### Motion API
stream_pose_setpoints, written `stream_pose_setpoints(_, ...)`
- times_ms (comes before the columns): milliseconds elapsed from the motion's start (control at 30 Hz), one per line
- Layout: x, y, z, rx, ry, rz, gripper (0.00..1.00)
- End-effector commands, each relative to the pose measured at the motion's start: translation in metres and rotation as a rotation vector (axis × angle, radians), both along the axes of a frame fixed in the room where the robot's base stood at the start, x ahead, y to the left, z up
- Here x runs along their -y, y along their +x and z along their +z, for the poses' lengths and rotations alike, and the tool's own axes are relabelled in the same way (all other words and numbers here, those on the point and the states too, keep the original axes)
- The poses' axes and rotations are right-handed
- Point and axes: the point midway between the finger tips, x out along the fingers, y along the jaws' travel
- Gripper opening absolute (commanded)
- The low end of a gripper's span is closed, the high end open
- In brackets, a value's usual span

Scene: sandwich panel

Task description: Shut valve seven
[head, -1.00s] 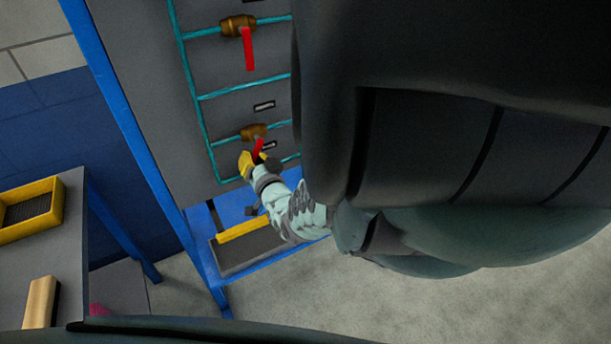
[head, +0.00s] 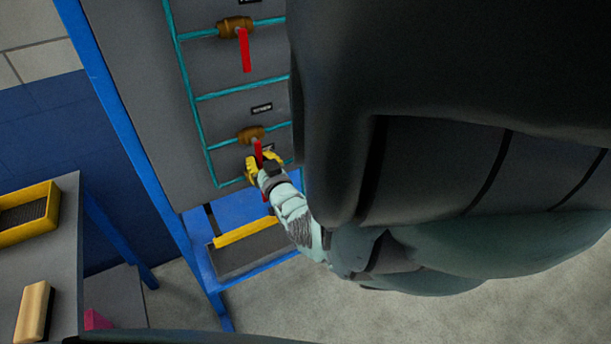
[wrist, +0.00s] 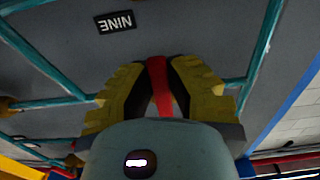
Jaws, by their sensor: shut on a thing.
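My gripper (head: 261,163) has its yellow fingers closed around the red lever (head: 258,148) of the lower brass valve (head: 250,134). The lever hangs almost straight down, across the horizontal teal pipe. In the wrist view my gripper (wrist: 160,88) has one finger on each side of the red lever (wrist: 158,82), and the valve body is hidden. A label reading NINE (wrist: 115,22) shows upside down near the lever. The upper brass valve (head: 235,27) has a red lever (head: 245,50) pointing down. I cannot read any label as seven.
Teal pipes (head: 190,96) run over the grey panel (head: 140,70) in its blue frame (head: 120,130). Below is a blue shelf with a yellow-edged tray (head: 245,235). At left, a bench holds a yellow bin (head: 48,205) and a tan block (head: 33,310). My arm hides the panel's right side.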

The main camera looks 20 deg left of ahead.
Motion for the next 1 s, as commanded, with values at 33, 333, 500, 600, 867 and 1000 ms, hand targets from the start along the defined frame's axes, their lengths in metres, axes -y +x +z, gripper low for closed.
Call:
stream_pose_setpoints(33,0.0005,0.0001,-0.0016,0.001,-0.007,0.000,0.00)
stream_pose_setpoints(333,0.0008,0.0003,-0.0016,0.001,-0.007,-0.001,0.00)
stream_pose_setpoints(500,0.0005,0.0003,-0.0010,0.001,-0.005,-0.001,0.33)
stream_pose_setpoints(600,0.0004,0.0001,-0.0008,0.000,-0.004,0.000,0.43)
stream_pose_setpoints(867,0.0002,-0.0001,-0.0005,0.001,-0.002,0.000,0.46)
stream_pose_setpoints(1000,0.0016,-0.0018,-0.0013,0.000,-0.001,0.001,0.46)
